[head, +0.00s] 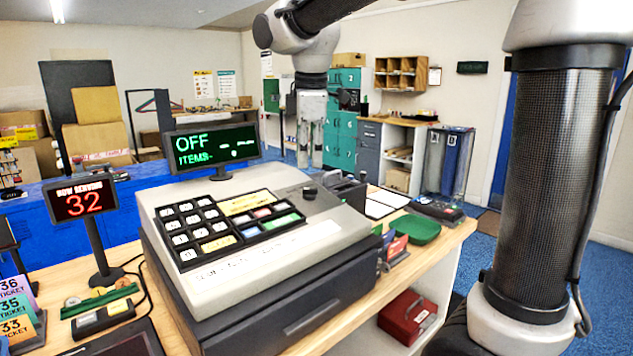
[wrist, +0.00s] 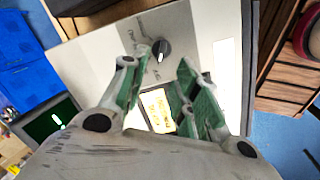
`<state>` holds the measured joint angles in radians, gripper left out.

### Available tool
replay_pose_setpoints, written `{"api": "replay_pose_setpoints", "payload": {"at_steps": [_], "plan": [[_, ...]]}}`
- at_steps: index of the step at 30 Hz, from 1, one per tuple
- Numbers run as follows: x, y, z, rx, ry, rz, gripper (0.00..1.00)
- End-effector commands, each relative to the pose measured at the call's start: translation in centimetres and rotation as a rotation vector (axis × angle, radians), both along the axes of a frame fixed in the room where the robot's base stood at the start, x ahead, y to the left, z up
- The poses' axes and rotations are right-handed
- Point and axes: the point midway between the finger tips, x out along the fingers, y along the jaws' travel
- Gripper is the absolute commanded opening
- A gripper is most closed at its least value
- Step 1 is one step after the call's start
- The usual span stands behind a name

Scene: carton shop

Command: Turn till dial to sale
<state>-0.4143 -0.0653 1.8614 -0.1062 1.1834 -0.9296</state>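The till (head: 245,240) is a pale grey register on the wooden counter, with a keypad on its sloped top. Its display (head: 217,147) reads OFF and ITEMS. The dial (head: 310,192) is a small black knob at the top right of the till. It also shows in the wrist view (wrist: 161,50), with a white mark and small labels too blurred to read. My gripper (head: 311,160) hangs above the far side of the till, apart from the dial. In the wrist view its green-padded fingers (wrist: 164,60) are open and empty, with the dial showing between and beyond their tips.
A red-lit number sign (head: 80,198) stands left of the till. A green tray (head: 414,229) and card holders (head: 395,248) sit to its right. Ticket cards (head: 17,308) stand at the front left. A red box (head: 407,316) is on the shelf below.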

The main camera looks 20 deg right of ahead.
Motion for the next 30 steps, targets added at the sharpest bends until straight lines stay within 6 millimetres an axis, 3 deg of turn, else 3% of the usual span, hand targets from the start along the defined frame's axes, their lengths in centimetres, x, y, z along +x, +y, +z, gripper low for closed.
{"api": "replay_pose_setpoints", "payload": {"at_steps": [5,18,29,30], "plan": [[0.0,-0.1,-0.7,-0.013,0.008,0.055,0.30],[1.2,-0.3,-7.1,-0.012,0.007,0.053,0.30],[1.3,-0.3,-7.7,-0.012,0.006,0.052,0.30],[1.3,-0.3,-7.7,-0.012,0.006,0.052,0.23]]}}
